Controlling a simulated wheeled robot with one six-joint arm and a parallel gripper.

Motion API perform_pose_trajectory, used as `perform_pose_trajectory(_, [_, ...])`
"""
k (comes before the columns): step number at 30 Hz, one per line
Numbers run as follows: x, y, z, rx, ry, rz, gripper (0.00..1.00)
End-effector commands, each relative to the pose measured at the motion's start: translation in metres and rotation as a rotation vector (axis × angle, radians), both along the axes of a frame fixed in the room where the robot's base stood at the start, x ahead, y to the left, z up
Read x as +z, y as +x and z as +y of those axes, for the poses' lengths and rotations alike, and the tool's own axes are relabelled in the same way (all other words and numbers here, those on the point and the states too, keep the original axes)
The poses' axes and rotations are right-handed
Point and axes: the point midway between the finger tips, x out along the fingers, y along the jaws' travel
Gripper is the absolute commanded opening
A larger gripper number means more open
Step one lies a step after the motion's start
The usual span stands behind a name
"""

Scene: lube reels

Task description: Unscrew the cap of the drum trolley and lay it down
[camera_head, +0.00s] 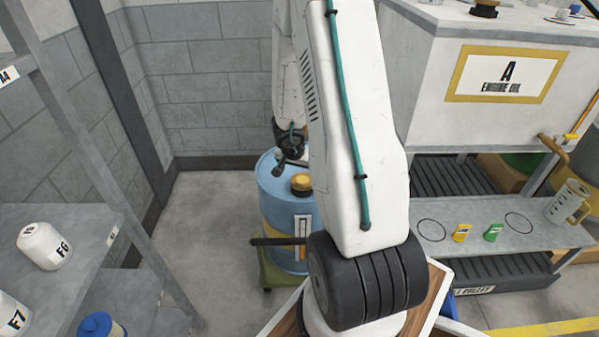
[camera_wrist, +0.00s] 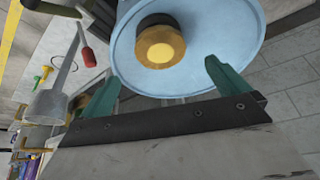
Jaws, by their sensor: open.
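The drum trolley's blue drum (camera_head: 273,189) stands on the floor at the centre of the head view, partly hidden by my arm. Its yellow-brown cap (camera_head: 301,184) sits on the drum top. In the wrist view the cap (camera_wrist: 161,50) shows as a ribbed brown ring with a yellow centre, on the light blue drum top (camera_wrist: 215,30). My gripper (camera_wrist: 162,80) is open, its two green fingers apart and empty. The cap appears beyond the fingertips, roughly between them in the picture; I see no contact. In the head view my gripper's fingers are hard to make out.
A white tank labelled engine oil (camera_head: 480,110) stands at the right, above a grey shelf (camera_head: 465,238) with small yellow and green items and a jug (camera_head: 568,201). A shelf unit (camera_head: 85,220) with white containers stands at the left. Floor (camera_head: 200,225) between is clear.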

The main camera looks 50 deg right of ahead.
Motion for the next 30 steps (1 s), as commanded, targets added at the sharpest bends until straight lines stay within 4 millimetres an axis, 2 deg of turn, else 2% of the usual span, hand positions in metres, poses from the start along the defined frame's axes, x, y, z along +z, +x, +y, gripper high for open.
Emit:
perform_pose_trajectory(15, [-0.06, 0.008, -0.023, 0.002, 0.002, -0.001, 1.0])
perform_pose_trajectory(19, [-0.067, 0.009, -0.025, 0.002, 0.002, -0.002, 1.0])
perform_pose_trajectory(28, [-0.068, 0.01, -0.026, 0.002, 0.001, -0.004, 1.0])
perform_pose_trajectory(30, [-0.068, 0.01, -0.026, 0.002, 0.001, -0.004, 0.81])
